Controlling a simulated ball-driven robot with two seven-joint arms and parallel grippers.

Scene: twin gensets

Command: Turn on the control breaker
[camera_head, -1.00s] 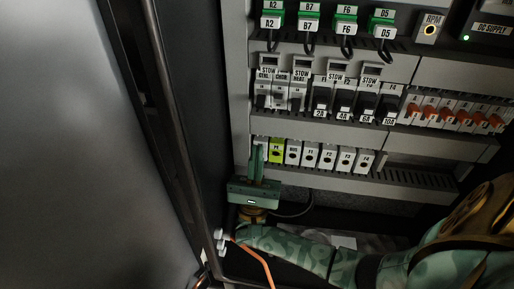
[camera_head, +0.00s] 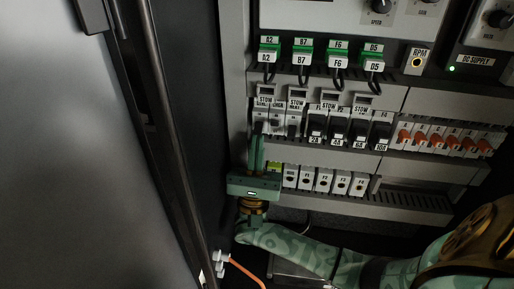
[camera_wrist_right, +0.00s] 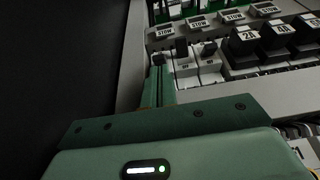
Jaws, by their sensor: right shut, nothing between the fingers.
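A row of breakers with black levers sits at the left of the cabinet's middle rail; the small labels are hard to read, so I cannot tell which one is the control breaker. The leftmost breaker (camera_head: 262,117) has its black lever (camera_wrist_right: 158,59) right at my fingertips in the right wrist view. The two breakers beside it, the second (camera_wrist_right: 184,66) and third (camera_wrist_right: 209,66), appear to read OFF. My right gripper (camera_head: 257,140) is shut and empty, pointing up just below the leftmost lever; I cannot tell whether it touches. My left gripper is out of view.
Larger black breakers (camera_head: 337,128) and orange-lever switches (camera_head: 436,138) continue to the right. Green connectors (camera_head: 302,45) with black cables hang above. A lower row of white modules (camera_head: 323,180) lies beside my gripper. A dark cabinet side wall (camera_head: 205,110) stands close on the left.

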